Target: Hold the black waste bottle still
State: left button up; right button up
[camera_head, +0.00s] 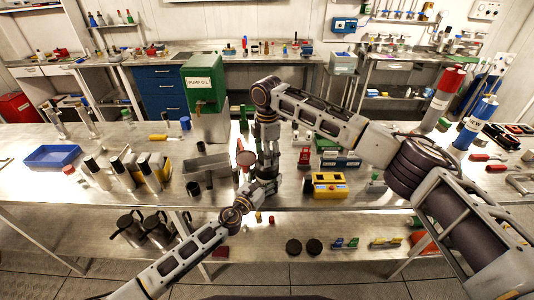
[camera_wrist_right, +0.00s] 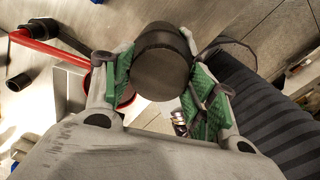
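The black waste bottle (camera_wrist_right: 160,62) shows in the right wrist view as a dark round-topped cylinder. It sits between the green-padded fingers of my right gripper (camera_wrist_right: 160,92), with a pad against each side. In the head view my right gripper (camera_head: 268,150) points down over the middle of the steel table, and the bottle there is mostly hidden by it. My left gripper (camera_head: 265,182) is close below it, near the table's front edge. Its fingers are small and crowded by dark parts, so its opening is unclear.
A green pump oil box (camera_head: 204,82) stands behind on the left. A grey tray (camera_head: 207,165) and a red disc (camera_head: 246,158) lie left of the grippers. A yellow device (camera_head: 328,186) is close on the right. Metal cylinders (camera_head: 148,175) stand farther left.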

jog(key=c, duration=0.6)
jog(key=shift+o, duration=0.2)
jog(key=m, duration=1.1)
jog(key=shift+m, duration=0.3)
jog(key=o, duration=1.2)
jog(key=shift+r, duration=0.1)
notch_tip(320, 180, up, 12)
